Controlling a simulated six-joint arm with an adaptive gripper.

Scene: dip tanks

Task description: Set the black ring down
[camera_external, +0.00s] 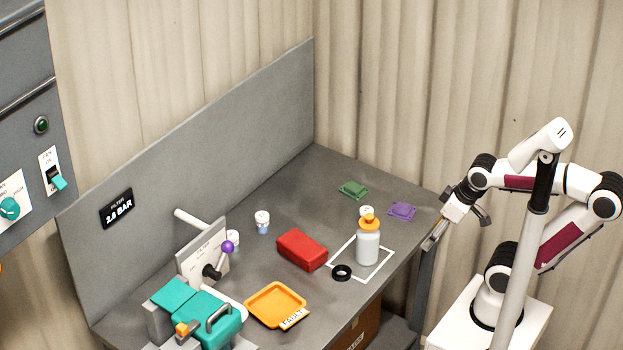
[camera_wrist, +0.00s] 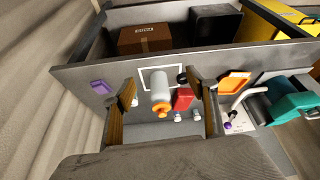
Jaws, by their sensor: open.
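The black ring (camera_external: 342,272) lies flat on the grey bench, at the near left edge of a white outlined square (camera_external: 386,262). In the wrist view the ring (camera_wrist: 182,78) shows between the bottle (camera_wrist: 160,88) and the right finger, far beyond the fingertips. My gripper (camera_external: 436,234) is open and empty, off the right edge of the bench and well apart from the ring. Its two fingers (camera_wrist: 161,88) stand wide apart in the wrist view.
A red box (camera_external: 302,249), an orange tray (camera_external: 275,304) labelled FAULT and small white-capped vials (camera_external: 262,222) stand left of the bottle. Green (camera_external: 353,189) and purple (camera_external: 402,211) flat pieces lie at the back right. A teal machine (camera_external: 205,315) fills the near left.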

